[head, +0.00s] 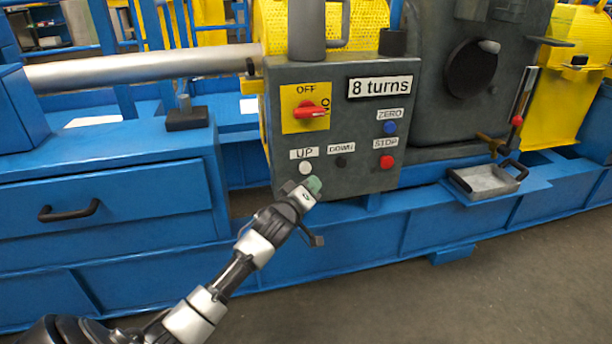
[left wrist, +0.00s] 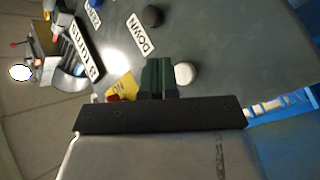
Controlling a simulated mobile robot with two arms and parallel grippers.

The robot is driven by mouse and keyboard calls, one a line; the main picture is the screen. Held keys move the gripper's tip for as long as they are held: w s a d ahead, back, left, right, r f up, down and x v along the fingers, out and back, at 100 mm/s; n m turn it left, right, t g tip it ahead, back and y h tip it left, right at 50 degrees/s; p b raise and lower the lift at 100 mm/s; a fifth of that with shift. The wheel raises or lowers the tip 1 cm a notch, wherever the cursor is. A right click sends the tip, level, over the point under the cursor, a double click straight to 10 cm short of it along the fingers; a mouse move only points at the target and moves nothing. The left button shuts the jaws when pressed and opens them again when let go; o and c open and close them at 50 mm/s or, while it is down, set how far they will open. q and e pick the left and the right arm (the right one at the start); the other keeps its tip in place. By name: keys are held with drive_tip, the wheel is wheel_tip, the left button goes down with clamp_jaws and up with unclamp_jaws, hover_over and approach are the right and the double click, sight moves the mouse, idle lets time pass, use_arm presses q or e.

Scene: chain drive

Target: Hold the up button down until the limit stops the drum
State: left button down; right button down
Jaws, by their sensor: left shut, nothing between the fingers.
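The white UP button (head: 305,168) sits below its UP label on the grey control box (head: 345,100). My left gripper (head: 314,185) is just below and right of it, shut and empty, with green fingertips. In the left wrist view, the shut green fingertips (left wrist: 158,76) are beside the white button (left wrist: 185,73), not over its centre. I cannot tell whether they touch the panel. The black DOWN button (head: 341,162) is to the right; it also shows in the left wrist view (left wrist: 153,16). My right gripper is not in view.
The box carries a red rotary switch (head: 311,109) under OFF, a blue ZERO button (head: 390,128), a red STOP button (head: 387,161) and an "8 turns" plate (head: 380,87). A small grey tray (head: 487,181) is at the right. A blue drawer cabinet (head: 120,205) stands left.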

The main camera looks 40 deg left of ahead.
sight(305, 168)
use_arm(q)
drive_tip(key=shift+w+a, duration=0.7)
drive_tip(key=shift+a, duration=0.1)
drive_tip(key=shift+w+a+r, duration=0.1)
drive_tip(key=shift+a, duration=0.05)
idle(1.5)
drive_tip(key=shift+w+a+p, duration=0.15)
drive_tip(key=shift+p, duration=0.15)
drive_tip(key=shift+w+a, duration=0.35)
drive_tip(key=shift+a, duration=0.1)
idle(4.8)
